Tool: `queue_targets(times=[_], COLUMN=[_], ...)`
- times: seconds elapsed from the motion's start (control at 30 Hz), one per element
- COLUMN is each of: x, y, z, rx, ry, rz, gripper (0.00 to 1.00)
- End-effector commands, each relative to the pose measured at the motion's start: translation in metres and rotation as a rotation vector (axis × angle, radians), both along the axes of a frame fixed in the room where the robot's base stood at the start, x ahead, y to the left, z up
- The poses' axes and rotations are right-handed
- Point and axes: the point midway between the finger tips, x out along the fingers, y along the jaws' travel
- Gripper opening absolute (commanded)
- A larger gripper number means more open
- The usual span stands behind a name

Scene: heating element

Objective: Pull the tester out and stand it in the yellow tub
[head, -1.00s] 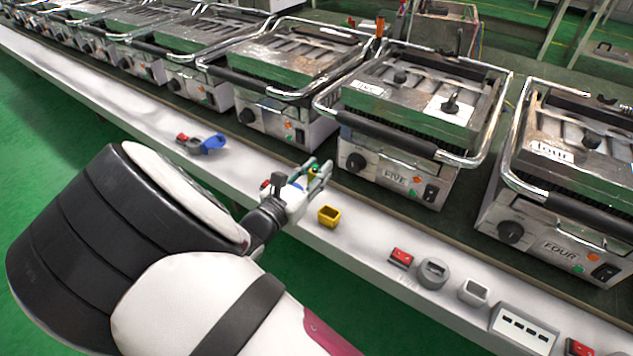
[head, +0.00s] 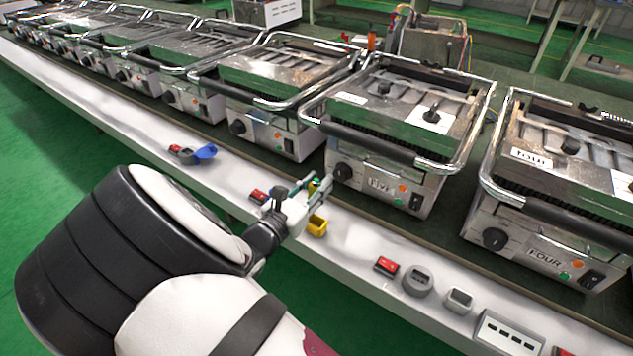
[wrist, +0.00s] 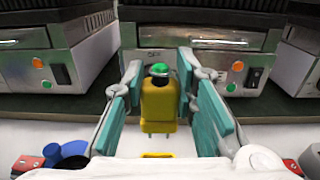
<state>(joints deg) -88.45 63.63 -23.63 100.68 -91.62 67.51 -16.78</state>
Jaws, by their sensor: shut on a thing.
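My gripper (head: 318,186) is shut on the tester (wrist: 158,106), a yellow body with a green top. It stands upright between the teal finger pads in the wrist view. In the head view only a bit of green and yellow shows between the fingers. The small yellow tub (head: 317,227) stands on the white bench ledge, just below and beside the fingers in the head view. A yellow edge (wrist: 157,155), likely the tub's rim, shows below the tester in the wrist view. The tester's foot appears above the ledge; the exact gap is hard to tell.
Contact grills line the bench behind; the one marked FIVE (head: 390,170) is closest to my gripper. A blue holder (head: 204,152) and a red switch (head: 259,196) lie left. Another red switch (head: 386,265), a grey round part (head: 417,281) and a socket block (head: 508,332) lie right.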

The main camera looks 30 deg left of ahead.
Motion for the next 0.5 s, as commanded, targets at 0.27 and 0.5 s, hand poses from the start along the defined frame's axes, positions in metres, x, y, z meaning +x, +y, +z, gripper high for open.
queue_targets(times=[0.27, 0.5], x=[0.001, 0.000], y=[0.000, 0.000], z=[-0.027, -0.044], rx=[0.000, 0.001], ry=[0.000, -0.001], rz=[-0.001, -0.001], gripper=[0.00, 0.00])
